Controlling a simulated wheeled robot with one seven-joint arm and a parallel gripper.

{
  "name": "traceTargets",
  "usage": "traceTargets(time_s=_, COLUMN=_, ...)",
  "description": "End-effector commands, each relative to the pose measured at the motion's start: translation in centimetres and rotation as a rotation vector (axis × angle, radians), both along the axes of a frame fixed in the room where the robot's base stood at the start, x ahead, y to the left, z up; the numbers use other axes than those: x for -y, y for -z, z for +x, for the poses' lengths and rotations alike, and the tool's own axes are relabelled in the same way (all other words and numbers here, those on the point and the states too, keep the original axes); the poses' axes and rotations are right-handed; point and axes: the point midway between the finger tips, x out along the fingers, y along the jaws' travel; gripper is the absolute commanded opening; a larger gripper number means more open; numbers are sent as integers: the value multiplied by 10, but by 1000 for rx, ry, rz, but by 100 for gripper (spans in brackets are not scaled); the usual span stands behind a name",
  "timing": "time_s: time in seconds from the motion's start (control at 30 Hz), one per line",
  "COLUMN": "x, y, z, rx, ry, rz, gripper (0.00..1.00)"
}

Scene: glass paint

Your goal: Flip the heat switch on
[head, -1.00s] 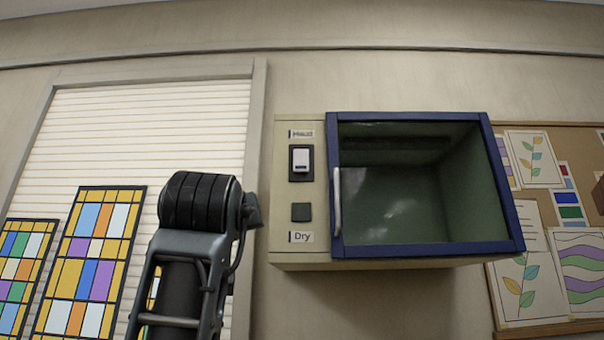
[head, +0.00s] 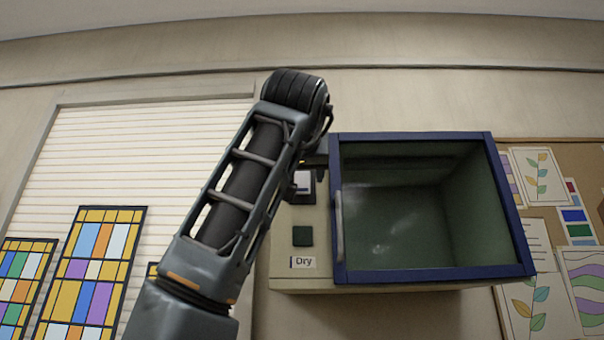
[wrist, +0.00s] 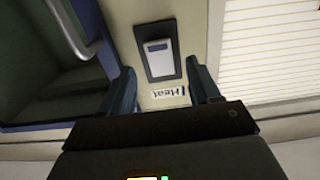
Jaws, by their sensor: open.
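The heat switch is a white rocker in a dark frame. In the wrist view the switch (wrist: 157,60) appears upside down between my fingers, with a label reading "Heat" (wrist: 168,92) below it. In the head view the switch (head: 304,184) is partly hidden by my arm, on the cream panel (head: 278,246) left of the cabinet window. My gripper (wrist: 160,68) is open and empty, with one dark finger on each side of the switch. I cannot tell whether it touches the panel. In the head view my forearm hides most of the gripper.
A dark square button (head: 303,236) and a "Dry" label (head: 303,262) are below the switch. The blue-framed cabinet door (head: 434,275) with its handle (head: 339,225) is just right of the panel. Stained-glass panels (head: 97,270) stand at left, and a pinboard (head: 510,150) hangs at right.

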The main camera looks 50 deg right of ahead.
Motion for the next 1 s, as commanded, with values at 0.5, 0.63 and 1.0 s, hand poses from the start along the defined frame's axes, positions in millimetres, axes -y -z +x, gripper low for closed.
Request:
traceTargets(time_s=0.5, x=23, y=1, z=18, rx=0, ry=0, rz=0, gripper=62)
traceTargets(time_s=0.63, x=23, y=1, z=18, rx=0, ry=0, rz=0, gripper=55)
traceTargets(time_s=1.0, x=23, y=1, z=18, rx=0, ry=0, rz=0, gripper=20)
